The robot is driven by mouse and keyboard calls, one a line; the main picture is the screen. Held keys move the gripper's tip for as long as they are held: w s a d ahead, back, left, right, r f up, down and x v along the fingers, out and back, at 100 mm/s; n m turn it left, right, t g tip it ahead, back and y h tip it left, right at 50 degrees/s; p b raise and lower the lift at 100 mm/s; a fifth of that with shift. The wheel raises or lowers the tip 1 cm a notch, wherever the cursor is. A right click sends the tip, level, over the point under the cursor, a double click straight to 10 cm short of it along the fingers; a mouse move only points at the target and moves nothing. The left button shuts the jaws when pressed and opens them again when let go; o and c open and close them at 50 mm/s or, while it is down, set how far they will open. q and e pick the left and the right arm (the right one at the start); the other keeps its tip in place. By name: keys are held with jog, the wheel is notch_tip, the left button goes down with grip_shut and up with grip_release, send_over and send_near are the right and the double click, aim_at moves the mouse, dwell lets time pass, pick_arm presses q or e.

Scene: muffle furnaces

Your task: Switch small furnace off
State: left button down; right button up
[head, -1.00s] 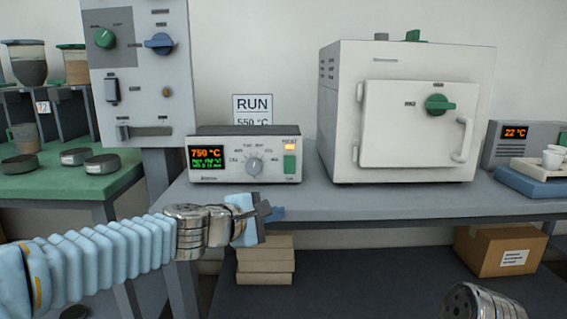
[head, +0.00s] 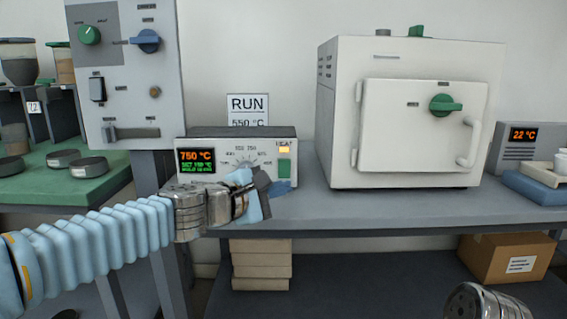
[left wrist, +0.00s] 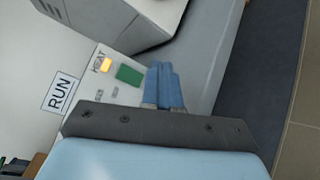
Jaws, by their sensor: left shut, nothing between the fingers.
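The control box (head: 222,148) stands on the grey bench, left of the white furnace (head: 345,120). Its display (head: 201,160) reads 750 °C in orange over smaller green text. The amber HEAT lamp (head: 285,150) is lit, with a green switch (head: 284,168) below it. My left gripper (head: 282,187) is shut and empty, just below the switch, and hides the dial's knob. In the left wrist view its blue fingers (left wrist: 165,86) lie together beside the green switch (left wrist: 129,74); I cannot tell whether they touch the box. My right gripper is out of view.
A RUN 550 °C sign (head: 248,108) is on the wall behind the box. A tall grey panel (head: 130,75) with knobs stands at left. The furnace door has a green knob (head: 445,105) and a handle. Bench top in front of the furnace is clear.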

aim_at(284, 169)
pick_arm(q)
jog(key=shift+w+r+p, duration=0.15)
jog(key=shift+w+p, duration=0.4)
jog(key=shift+w, duration=0.75)
jog(key=shift+w+r+p, duration=0.2)
jog(key=shift+w+p, duration=0.3)
jog(key=shift+w, duration=0.8)
jog(key=shift+w+r+p, duration=0.15)
jog(key=shift+w+p, duration=0.4)
jog(key=shift+w, duration=0.75)
jog(key=shift+w, duration=0.15)
jog(key=shift+w, duration=0.3)
jog(key=shift+w+r+p, duration=0.15)
jog(key=shift+w+p, duration=0.15)
jog(key=shift+s, duration=0.1)
jog(key=shift+s+b, duration=0.5)
jog(key=shift+s, duration=0.15)
